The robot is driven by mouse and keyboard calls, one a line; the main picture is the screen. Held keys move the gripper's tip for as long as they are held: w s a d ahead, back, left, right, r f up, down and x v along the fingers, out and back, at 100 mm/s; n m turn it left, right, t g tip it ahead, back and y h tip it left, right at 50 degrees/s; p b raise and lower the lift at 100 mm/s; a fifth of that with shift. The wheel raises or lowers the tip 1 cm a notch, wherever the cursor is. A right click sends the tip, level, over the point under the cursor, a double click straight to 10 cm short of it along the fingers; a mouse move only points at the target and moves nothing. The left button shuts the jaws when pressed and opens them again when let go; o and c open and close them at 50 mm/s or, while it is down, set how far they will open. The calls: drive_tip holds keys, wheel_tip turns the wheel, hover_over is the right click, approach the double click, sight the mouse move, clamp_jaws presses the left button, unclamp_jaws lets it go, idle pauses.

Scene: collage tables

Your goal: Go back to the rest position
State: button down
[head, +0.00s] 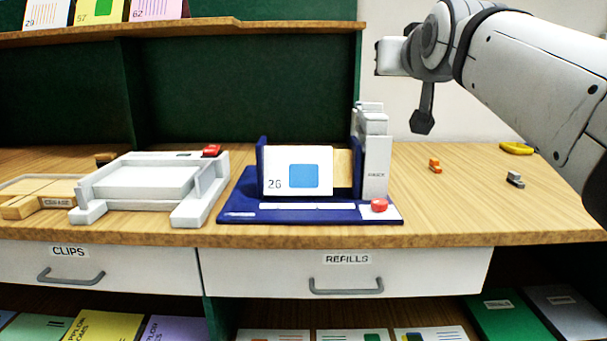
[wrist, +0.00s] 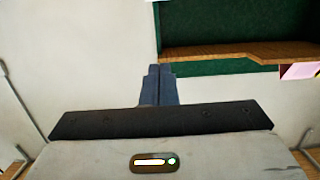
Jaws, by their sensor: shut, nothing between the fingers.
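My gripper (head: 422,122) is at the upper right in the head view, raised above the table and pointing down. In the wrist view its two dark fingers (wrist: 160,72) lie together, with nothing between them. The wooden table (head: 470,205) lies below, and the gripper touches nothing on it. My arm reaches in from the right edge of the head view.
A blue-based device (head: 240,208) holds a card marked 26 (head: 298,170) at the middle. A white device (head: 150,180) stands left. Small orange (head: 435,165) and grey (head: 515,180) pieces and a yellow item (head: 516,148) lie right. A shelf (head: 200,29) runs along the upper left.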

drive_tip(key=s+f+g+p, duration=1.3)
drive_tip(key=s+f+p, duration=0.4)
drive_tip(key=p, duration=1)
drive_tip(key=s, duration=0.4)
drive_tip(key=shift+s+a+f+g, duration=0.15)
drive_tip(key=shift+s+a+g, duration=0.15)
drive_tip(key=shift+g, duration=0.1)
